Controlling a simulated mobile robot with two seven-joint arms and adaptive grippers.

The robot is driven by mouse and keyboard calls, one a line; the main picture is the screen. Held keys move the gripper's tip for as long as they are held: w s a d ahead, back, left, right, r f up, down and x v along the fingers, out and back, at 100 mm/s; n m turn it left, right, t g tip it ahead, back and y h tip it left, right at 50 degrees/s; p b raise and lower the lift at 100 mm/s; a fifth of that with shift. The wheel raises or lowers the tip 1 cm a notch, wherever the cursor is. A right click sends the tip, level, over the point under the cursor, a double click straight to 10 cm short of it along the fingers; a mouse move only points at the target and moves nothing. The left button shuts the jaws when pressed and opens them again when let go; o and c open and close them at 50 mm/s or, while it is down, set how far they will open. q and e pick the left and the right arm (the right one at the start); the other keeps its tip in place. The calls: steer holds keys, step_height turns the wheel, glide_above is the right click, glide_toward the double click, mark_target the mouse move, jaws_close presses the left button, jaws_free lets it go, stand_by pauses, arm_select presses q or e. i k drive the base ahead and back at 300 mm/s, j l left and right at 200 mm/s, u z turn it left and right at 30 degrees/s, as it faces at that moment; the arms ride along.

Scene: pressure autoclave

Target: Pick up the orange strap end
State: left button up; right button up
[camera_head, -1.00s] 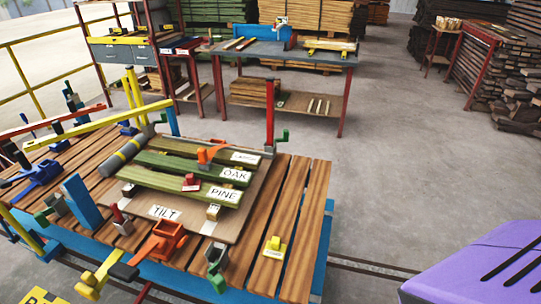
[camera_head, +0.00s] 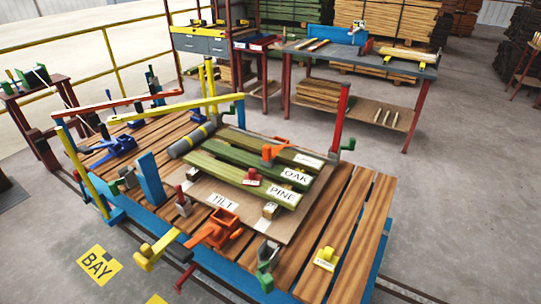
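An orange piece (camera_head: 218,230) with a box-like open frame lies at the front edge of the slatted wooden table (camera_head: 349,235). A second, smaller orange piece (camera_head: 276,151) sits on the green boards near the OAK label (camera_head: 296,177). I cannot tell which of the two is the strap end. Green boards (camera_head: 238,165) rest on a flat brown panel (camera_head: 190,197) marked TILT, and one board carries a PINE label (camera_head: 284,194). Neither of my grippers is in view.
A yellow bar (camera_head: 178,109) and a red bar (camera_head: 118,105) stretch above the table's left part. A red post (camera_head: 340,115) stands at its back right. A yellow handle (camera_head: 157,249) juts out in front. Floor is open on the right.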

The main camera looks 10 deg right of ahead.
mark_target(266, 149)
steer(key=i+j+z, duration=0.3)
steer(key=j, duration=0.3)
steer(key=i+j+z, duration=0.15)
steer(key=i+j, duration=0.15)
steer(key=i+j+z, duration=0.15)
steer(key=j, duration=0.3)
steer(key=i+j+z, duration=0.15)
steer(key=j, duration=0.2)
